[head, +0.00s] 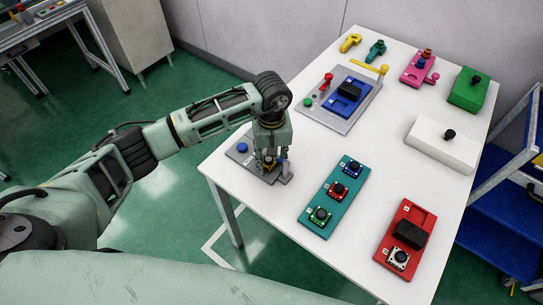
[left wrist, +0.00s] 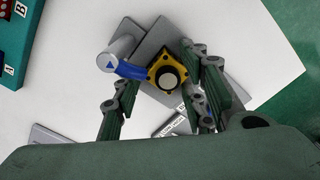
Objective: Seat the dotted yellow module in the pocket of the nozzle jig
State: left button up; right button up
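The yellow module (left wrist: 158,80) has a round dark knob with a pale top. In the left wrist view it is over the grey plate of the nozzle jig (left wrist: 127,33), beside a grey post with a blue arrow and a blue arm. I cannot tell whether it is fully down in the pocket. My left gripper (left wrist: 163,103) points down with its fingers on either side of the module, with a gap visible at the left finger. In the head view the left gripper (head: 270,162) hides most of the module; the jig plate (head: 236,158) shows beside it. My right gripper is not in view.
A teal tray (head: 324,217) with several small modules stands right of the jig. A red tray (head: 421,215) is farther right. A grey fixture (head: 350,118) with a blue block, a white block (head: 440,148) and a green block (head: 466,96) stand behind. White table shows between them.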

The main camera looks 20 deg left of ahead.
aim_at(272, 159)
pick_arm(q)
jog(key=shift+o, duration=0.7)
jog(key=shift+r, duration=0.45)
notch_tip(272, 159, up, 12)
jog(key=b, duration=0.2)
jog(key=shift+f, duration=0.25)
